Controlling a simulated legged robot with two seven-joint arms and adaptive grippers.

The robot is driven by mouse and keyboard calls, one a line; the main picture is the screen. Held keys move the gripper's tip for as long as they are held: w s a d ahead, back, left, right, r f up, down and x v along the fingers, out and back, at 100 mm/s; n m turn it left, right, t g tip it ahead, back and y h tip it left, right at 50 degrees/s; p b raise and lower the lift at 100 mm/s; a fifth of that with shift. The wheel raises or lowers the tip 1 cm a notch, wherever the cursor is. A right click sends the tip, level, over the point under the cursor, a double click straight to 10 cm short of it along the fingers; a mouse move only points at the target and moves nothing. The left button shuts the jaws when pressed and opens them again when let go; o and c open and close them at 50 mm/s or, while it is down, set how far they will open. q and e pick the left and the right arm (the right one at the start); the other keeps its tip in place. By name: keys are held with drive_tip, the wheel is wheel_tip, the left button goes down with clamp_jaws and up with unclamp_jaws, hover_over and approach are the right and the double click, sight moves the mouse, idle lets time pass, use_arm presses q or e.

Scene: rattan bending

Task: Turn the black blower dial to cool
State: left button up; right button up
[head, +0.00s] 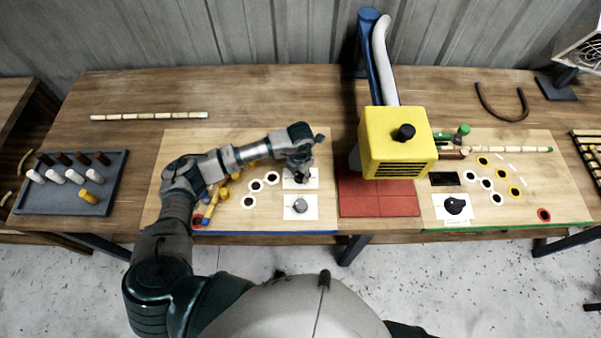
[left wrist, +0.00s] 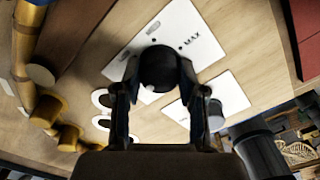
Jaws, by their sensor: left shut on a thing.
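A black round dial (left wrist: 158,68) sits on a white card (left wrist: 190,25) marked MAX, with small dots beside it. My left gripper (left wrist: 160,88) is shut on this dial, one finger on each side. In the head view my left gripper (head: 302,168) is over the upper white card (head: 312,184) and hides most of the dial. The word at the card's other mark is too small to read. Another black dial (head: 456,205) sits on a white card on the right board. The yellow blower (head: 395,150) also has a black knob (head: 404,131). My right gripper is out of view.
A grey knob (head: 300,205) on a second white card is close in front of my left gripper. Black-and-white rings (head: 255,186) and yellow and blue pegs (head: 210,205) lie to its left. A red mat (head: 380,202) lies below the blower. A tray (head: 112,190) of pegs stands far left.

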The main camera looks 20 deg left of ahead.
use_arm(q)
drive_tip(key=shift+w+r, duration=0.1)
drive_tip(key=shift+w, duration=0.05)
drive_tip(key=o, duration=1.1)
drive_tip(key=shift+o, duration=0.2)
wheel_tip(320, 180, up, 12)
drive_tip(key=shift+f, duration=0.2)
